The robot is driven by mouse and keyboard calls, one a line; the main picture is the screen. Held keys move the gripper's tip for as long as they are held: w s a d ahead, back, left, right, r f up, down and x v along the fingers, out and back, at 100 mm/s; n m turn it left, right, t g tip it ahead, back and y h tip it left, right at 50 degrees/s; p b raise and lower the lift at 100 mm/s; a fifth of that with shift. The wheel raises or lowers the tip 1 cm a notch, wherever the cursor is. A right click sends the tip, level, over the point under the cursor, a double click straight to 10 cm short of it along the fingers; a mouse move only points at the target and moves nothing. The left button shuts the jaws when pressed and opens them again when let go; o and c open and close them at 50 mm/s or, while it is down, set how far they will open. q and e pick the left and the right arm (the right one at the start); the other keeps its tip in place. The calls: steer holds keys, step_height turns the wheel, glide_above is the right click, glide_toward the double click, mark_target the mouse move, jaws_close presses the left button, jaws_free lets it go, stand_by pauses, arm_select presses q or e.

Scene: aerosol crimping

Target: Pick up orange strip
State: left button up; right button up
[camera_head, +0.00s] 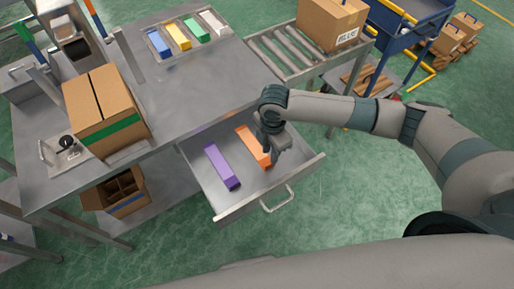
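An orange strip (250,141) lies in the open drawer (234,208) below the table's front edge. A purple strip (221,166) lies in the same drawer, to its left. My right gripper (271,160) points down into the drawer at the lower right end of the orange strip and hides part of it. I cannot tell whether its fingers touch the strip or how far apart they are. My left gripper is out of view.
A tray (207,45) on the table holds blue, yellow, green and white strips. A cardboard box (104,110) with a green band stands at the table's left. A roller conveyor (284,54) carries another box (331,21). The drawer handle (278,199) sticks out in front.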

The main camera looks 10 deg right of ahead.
steer(key=shift+f, duration=1.1)
steer(key=shift+f+p, duration=0.45)
steer(key=shift+f, duration=0.05)
step_height(320, 180, down, 3)
steer(key=shift+p, duration=0.55)
steer(key=shift+f, duration=0.6)
jaws_close()
